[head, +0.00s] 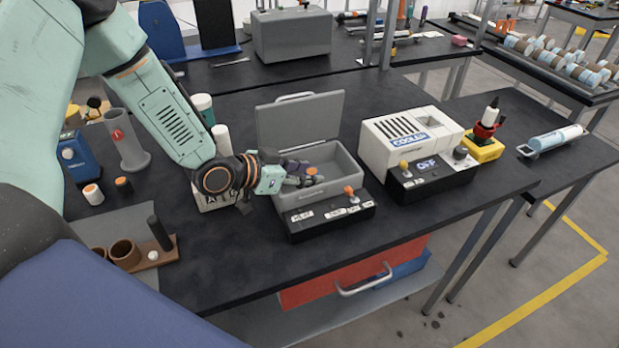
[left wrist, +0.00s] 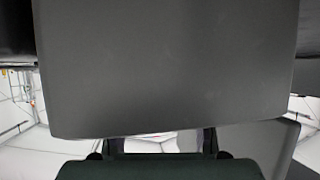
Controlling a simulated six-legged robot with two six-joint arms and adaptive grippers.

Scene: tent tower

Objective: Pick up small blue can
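I cannot make out a small blue can for certain in either view. My left gripper (head: 302,174) reaches from the left over the open grey box (head: 347,158), its dark fingers at the box's left side. The fingers are too small and dark to tell whether they are open or shut, or hold anything. Part of the box's inside is hidden behind the gripper. In the left wrist view a plain grey surface (left wrist: 165,70) fills most of the picture and hides what lies beyond. My right gripper is not in view.
A white and light-blue cylinder (head: 556,138) lies at the far right. A blue device (head: 78,155) and a grey tube holder (head: 127,140) stand left. The grey box's lid (head: 300,117) stands raised behind it.

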